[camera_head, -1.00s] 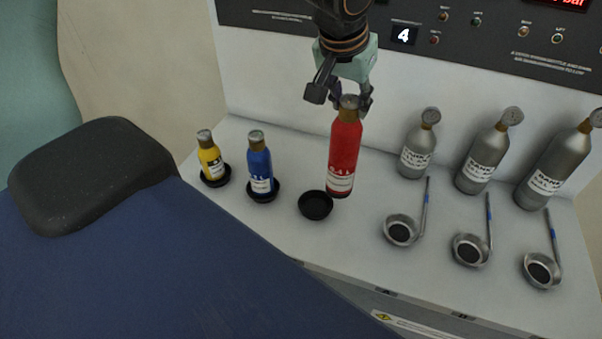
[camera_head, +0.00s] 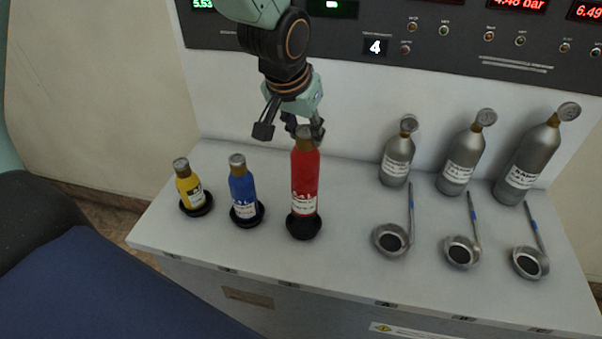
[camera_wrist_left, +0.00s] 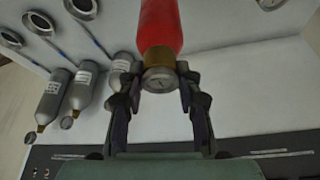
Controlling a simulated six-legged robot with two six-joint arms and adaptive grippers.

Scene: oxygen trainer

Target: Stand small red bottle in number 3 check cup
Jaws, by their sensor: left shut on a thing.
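The red bottle (camera_head: 304,180) is upright at the third black cup (camera_head: 303,227) from the left. Its base is over or in that cup; I cannot tell whether it touches the cup's floor. My left gripper (camera_head: 304,132) is shut on the bottle's brass neck, from above and behind. The left wrist view shows the gripper's fingers (camera_wrist_left: 158,90) on both sides of the neck and gauge, with the red body (camera_wrist_left: 160,25) beyond. My right gripper is not in view.
A yellow bottle (camera_head: 189,187) and a blue bottle (camera_head: 243,189) stand in black cups to the left. Several grey cylinders with gauges, one of them the nearest grey cylinder (camera_head: 397,160), stand right, behind metal cups with rods (camera_head: 392,240). The counter's front strip is clear.

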